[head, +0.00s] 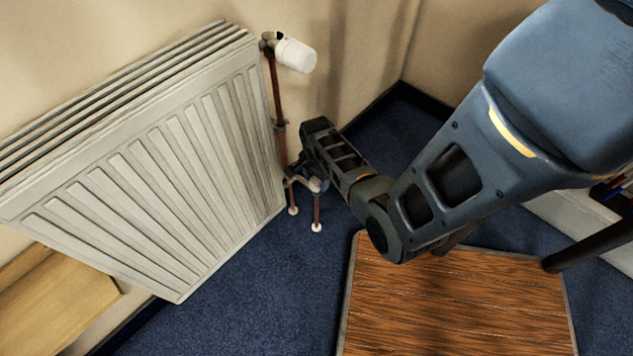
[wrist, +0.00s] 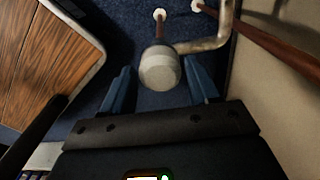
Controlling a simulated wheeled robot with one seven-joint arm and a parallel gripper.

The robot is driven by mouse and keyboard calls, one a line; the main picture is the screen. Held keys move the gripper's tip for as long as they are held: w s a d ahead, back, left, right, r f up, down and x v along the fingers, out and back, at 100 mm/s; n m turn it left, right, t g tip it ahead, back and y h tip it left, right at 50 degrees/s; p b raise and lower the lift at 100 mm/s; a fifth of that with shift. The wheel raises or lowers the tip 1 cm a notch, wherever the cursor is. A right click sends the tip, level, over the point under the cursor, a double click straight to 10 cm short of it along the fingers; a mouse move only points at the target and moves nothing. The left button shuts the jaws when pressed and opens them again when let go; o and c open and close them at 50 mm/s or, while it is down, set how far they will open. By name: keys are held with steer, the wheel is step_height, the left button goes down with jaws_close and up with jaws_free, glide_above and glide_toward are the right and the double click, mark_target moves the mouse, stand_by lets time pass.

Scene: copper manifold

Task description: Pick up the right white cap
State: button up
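A white-grey round cap (wrist: 160,72) sits on the end of a valve on the metal pipework in the wrist view. In the head view this low valve (head: 318,185) is small and partly hidden by my gripper. My gripper (wrist: 158,66) is open, with a blue finger on each side of the cap and visible gaps to it. I cannot tell how deep the cap lies between the fingers. A larger white cap (head: 296,55) is on the upper valve at the radiator's top right corner in the head view.
The white radiator (head: 150,170) stands left of my gripper. A copper pipe (head: 277,95) runs down its right side. Pipes meet the blue carpet (head: 240,285) at white collars (head: 316,227). A wooden-topped piece (head: 450,310) stands below my arm; the wall is close on the wrist view's right.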

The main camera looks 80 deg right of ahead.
mark_target(316, 180)
steer(key=c, duration=0.7)
steer(key=shift+r, duration=0.1)
steer(key=shift+r+p, duration=0.3)
steer(key=shift+r, duration=0.25)
step_height(316, 180, up, 3)
steer(key=shift+r+p, duration=0.1)
steer(key=shift+p, duration=0.55)
steer(key=s+d+r, duration=0.1)
steer(key=s+r, duration=0.1)
steer(key=s, duration=0.1)
steer(key=s+d+r+p, duration=0.1)
steer(key=s+d+r, duration=0.1)
steer(key=s, duration=0.2)
steer(key=s+d+r, duration=0.2)
steer(key=s, duration=0.1)
steer(key=shift+s+d+r+p, duration=0.15)
steer(key=shift+s+r+p, duration=0.1)
steer(key=shift+p, duration=0.15)
